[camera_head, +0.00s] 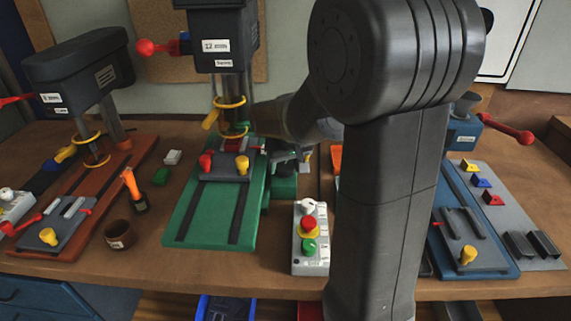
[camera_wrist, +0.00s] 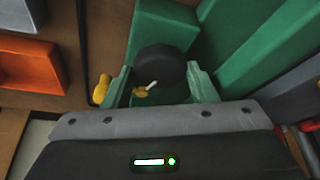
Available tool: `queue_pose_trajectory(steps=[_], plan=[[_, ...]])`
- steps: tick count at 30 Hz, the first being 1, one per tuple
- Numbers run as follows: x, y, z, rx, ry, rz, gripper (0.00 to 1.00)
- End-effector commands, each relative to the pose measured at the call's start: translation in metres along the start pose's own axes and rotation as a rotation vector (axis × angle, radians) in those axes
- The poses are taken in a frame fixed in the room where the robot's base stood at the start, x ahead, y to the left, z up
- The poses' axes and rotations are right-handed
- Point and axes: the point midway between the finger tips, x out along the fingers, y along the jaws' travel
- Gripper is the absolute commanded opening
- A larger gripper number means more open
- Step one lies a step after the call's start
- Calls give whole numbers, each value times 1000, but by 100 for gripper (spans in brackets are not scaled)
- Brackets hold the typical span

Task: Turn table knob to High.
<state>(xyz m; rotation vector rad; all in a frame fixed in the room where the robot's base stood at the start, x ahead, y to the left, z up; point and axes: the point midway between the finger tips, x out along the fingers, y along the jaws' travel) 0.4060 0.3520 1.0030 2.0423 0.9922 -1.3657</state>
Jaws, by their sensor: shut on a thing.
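A black round knob (camera_wrist: 160,62) sits at the green side housing of the middle drill press, in the wrist view. My gripper (camera_wrist: 160,85) is shut on this knob, with one finger on each side of it. A small yellow piece (camera_wrist: 140,92) and a white pointer show just below the knob. In the head view, my gripper (camera_head: 286,155) is at the right side of the green press base (camera_head: 208,222), above a green block (camera_head: 284,187). The knob is hard to make out there, and I cannot read any High marking.
A red-brown drill press base (camera_head: 128,180) is at the left and a blue one (camera_head: 500,255) at the right. An orange bin (camera_wrist: 28,65) lies left in the wrist view.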

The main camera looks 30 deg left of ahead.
Motion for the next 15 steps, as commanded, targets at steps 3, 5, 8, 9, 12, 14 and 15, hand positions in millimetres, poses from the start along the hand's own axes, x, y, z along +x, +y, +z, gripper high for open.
queue_pose_trajectory(steps=[3, 5, 8, 9, 12, 14, 15], plan=[[1, -1, 0, 40, 2, 15, 29], [0, -1, 0, 54, 2, 21, 29], [0, -1, 0, 70, 3, 28, 29], [0, -1, 0, 75, 3, 29, 29], [0, -1, -1, 80, 3, 31, 29], [0, -1, -1, 81, 3, 31, 29], [0, -1, -1, 81, 3, 31, 29]])
